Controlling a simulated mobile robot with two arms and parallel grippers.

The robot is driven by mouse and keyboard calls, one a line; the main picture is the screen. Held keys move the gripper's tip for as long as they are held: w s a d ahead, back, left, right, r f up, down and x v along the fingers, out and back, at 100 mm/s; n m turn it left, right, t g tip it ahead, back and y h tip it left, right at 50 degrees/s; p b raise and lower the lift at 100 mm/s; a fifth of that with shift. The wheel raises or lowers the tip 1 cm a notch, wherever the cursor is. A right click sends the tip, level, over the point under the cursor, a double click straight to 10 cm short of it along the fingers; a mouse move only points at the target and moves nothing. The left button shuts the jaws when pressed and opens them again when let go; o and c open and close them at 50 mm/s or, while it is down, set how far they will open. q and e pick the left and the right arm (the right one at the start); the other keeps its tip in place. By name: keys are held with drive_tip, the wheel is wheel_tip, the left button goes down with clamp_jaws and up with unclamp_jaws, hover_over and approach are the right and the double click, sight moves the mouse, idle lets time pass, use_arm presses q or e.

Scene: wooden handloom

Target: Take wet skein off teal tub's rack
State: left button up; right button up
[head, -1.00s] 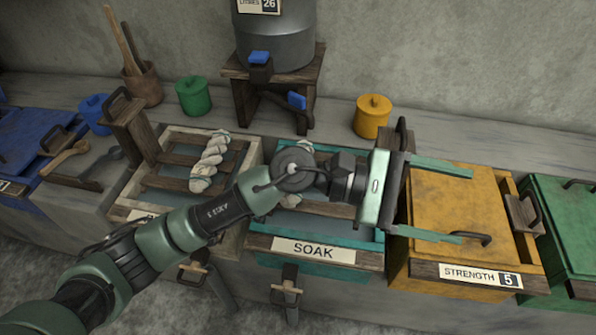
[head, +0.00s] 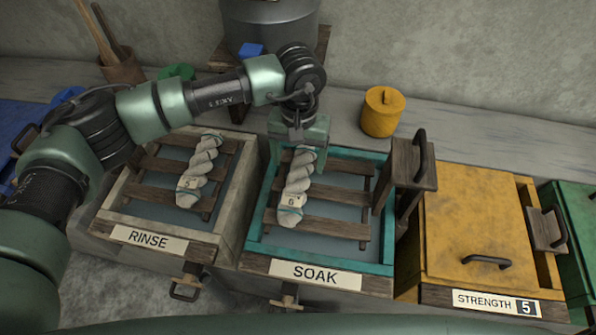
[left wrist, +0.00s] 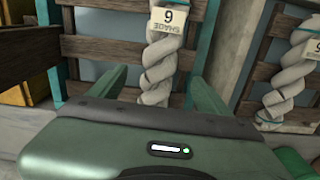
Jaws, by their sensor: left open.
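The wet skein (head: 297,180) is a cream twisted hank with a small numbered tag and teal ties. It lies lengthwise over the wooden slats of the rack (head: 338,225) in the teal tub (head: 255,217), labelled SOAK. My left gripper (head: 299,150) is open over the skein's far end, pointing down. In the left wrist view the skein (left wrist: 158,70) runs between the two spread green fingers, with space at both sides. I cannot tell how far the fingertips are above the rack. The skein's far tip is hidden by the gripper. My right gripper is not in view.
A second tagged skein (head: 200,168) lies on the RINSE tub's rack (head: 165,165) at left. A wooden post with a dark handle (head: 419,155) stands at the teal tub's right edge. A yellow lidded tub (head: 480,225) is to the right. A yellow canister (head: 382,112) stands behind.

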sight(298, 178)
use_arm(q)
drive_tip(key=f, duration=0.1)
drive_tip(key=s+f+p, duration=0.1)
drive_tip(key=f, duration=0.1)
drive_tip(key=shift+f+p, duration=0.1)
drive_tip(key=shift+p, duration=0.2)
wheel_tip(298, 178, down, 3)
drive_tip(key=shift+a+r, duration=0.1)
drive_tip(key=c, duration=1.6)
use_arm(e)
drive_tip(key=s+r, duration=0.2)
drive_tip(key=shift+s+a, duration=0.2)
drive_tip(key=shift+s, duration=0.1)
